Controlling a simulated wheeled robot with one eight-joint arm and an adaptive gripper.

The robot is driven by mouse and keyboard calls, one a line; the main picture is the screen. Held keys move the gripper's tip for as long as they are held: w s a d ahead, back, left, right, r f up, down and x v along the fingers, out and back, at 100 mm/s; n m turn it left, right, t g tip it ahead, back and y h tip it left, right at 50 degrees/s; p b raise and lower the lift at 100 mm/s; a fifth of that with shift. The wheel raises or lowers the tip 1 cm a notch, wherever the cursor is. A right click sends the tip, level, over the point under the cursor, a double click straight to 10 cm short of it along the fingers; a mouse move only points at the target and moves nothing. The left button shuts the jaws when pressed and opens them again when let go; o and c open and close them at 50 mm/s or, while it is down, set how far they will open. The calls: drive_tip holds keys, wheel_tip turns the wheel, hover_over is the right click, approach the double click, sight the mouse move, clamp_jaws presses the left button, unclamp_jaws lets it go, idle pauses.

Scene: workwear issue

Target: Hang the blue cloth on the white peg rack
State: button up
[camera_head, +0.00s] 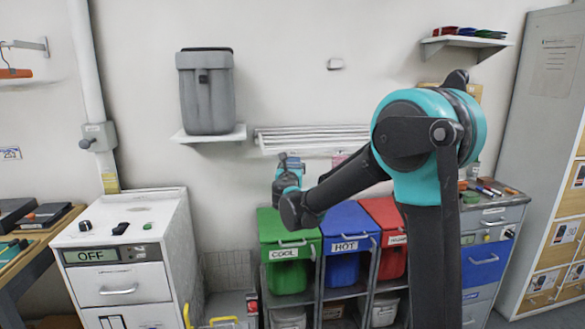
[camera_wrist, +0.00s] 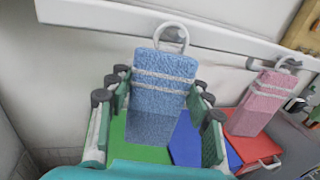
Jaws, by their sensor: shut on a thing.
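The blue cloth (camera_wrist: 165,75), with white stripes and a pale loop at its top, is between the fingers of my gripper (camera_wrist: 160,88) in the wrist view. My gripper is shut on it. The cloth hangs loop up, in front of the white peg rack (camera_wrist: 100,14). The loop overlaps the rack's lower edge in the picture; I cannot tell whether it is on a peg. In the head view the rack (camera_head: 310,138) is on the back wall, with my gripper (camera_head: 288,163) just before it, small and partly hiding the cloth.
A pink cloth (camera_wrist: 262,100) hangs by its loop from the rack to the right. Below stand a green bin (camera_head: 288,235), a blue bin (camera_head: 347,225) and a red bin (camera_head: 387,215). A grey container (camera_head: 206,95) sits on a shelf to the left.

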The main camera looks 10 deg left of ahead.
idle(0.3)
drive_tip(key=o, duration=1.1)
drive_tip(key=shift+s, duration=0.15)
